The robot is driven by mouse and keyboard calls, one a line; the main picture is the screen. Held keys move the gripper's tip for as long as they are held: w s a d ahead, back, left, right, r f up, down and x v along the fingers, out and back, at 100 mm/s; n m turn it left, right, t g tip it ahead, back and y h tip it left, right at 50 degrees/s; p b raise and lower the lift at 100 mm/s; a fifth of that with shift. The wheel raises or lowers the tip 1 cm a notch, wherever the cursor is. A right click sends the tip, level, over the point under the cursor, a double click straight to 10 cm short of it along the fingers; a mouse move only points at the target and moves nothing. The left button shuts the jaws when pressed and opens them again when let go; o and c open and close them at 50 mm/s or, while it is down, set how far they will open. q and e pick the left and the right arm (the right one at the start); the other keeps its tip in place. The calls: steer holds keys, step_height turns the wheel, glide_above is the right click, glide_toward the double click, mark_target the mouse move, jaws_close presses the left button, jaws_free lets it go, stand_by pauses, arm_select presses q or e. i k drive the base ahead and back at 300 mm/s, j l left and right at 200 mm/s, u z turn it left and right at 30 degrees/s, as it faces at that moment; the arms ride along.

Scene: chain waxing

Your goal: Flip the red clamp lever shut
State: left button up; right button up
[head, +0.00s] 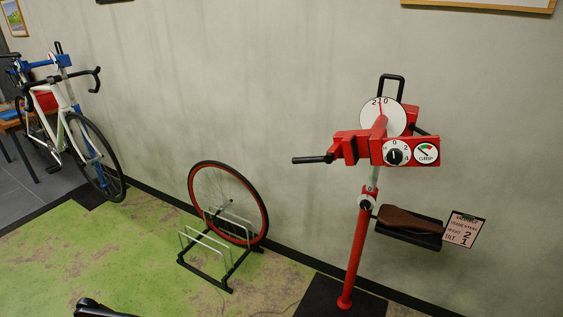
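The red repair stand (355,250) stands upright at the right, near the wall. A lever with a black handle (312,159) sticks out to the left from the clamp head. A black loop handle (391,88) rises above the disc. I cannot tell for certain which one is the clamp lever. No bike is in this clamp. No gripper fingers show; only a dark part, possibly mine, shows at the bottom left edge.
A tray (410,236) with a brown object (408,220) and a pink card (464,230) is on the stand. A wheel (264,212) stands in a floor rack (207,280). A white bike (68,135) hangs on a blue stand at left.

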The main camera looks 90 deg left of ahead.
mark_target(330, 157)
steer(key=u, duration=2.9)
